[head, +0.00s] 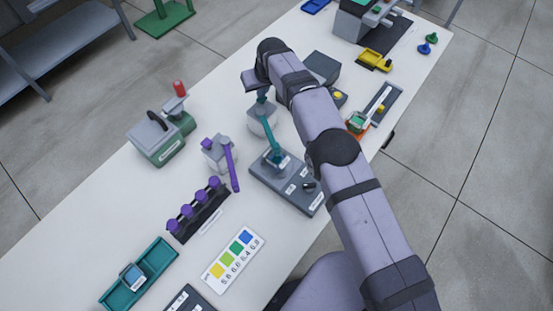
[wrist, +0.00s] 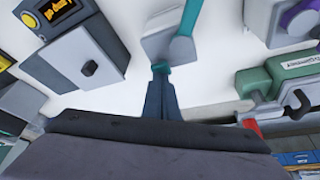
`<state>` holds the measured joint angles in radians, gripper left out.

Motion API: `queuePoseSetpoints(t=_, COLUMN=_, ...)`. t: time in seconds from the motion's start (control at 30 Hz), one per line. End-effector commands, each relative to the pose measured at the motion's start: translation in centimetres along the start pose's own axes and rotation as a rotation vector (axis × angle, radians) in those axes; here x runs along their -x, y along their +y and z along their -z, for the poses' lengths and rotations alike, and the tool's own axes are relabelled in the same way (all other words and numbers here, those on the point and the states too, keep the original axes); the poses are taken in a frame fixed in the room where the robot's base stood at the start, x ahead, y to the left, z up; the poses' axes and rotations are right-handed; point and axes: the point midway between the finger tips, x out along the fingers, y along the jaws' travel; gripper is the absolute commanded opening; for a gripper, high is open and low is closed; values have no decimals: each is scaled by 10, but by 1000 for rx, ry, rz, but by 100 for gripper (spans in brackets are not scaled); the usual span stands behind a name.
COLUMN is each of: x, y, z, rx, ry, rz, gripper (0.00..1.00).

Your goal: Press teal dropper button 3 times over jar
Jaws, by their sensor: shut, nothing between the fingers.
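The teal dropper is a grey block (head: 261,124) with a teal button (head: 262,97) on top and a teal arm (head: 270,138) reaching toward a dark grey base plate. In the wrist view the block (wrist: 168,42), teal arm (wrist: 190,22) and teal button (wrist: 160,68) show. My gripper (wrist: 162,80) is shut and empty, its fingertips right at the button; I cannot tell if they touch or press it. In the head view my wrist hides the fingertips. The jar is too small to make out clearly; the teal arm's end is over the base plate (head: 306,196).
A purple dropper (head: 216,152) stands left of the teal one, with a rack of purple-capped vials (head: 198,208) nearby. A green-grey device with a red knob (head: 180,90) is behind. A colour chart (head: 233,259) and teal tray (head: 139,273) lie in front.

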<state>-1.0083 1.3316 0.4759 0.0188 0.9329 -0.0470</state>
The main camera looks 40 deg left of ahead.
Motion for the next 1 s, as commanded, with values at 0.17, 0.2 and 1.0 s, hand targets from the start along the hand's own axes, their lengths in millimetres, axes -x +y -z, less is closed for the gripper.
queuePoseSetpoints(t=0.17, x=6, y=0, z=2, rx=0, ry=-4, rz=0, gripper=0)
queuePoseSetpoints(t=0.2, x=8, y=0, z=2, rx=0, ry=-4, rz=0, gripper=0)
queuePoseSetpoints(t=1.0, x=18, y=0, z=7, rx=0, ry=-1, rz=0, gripper=0)
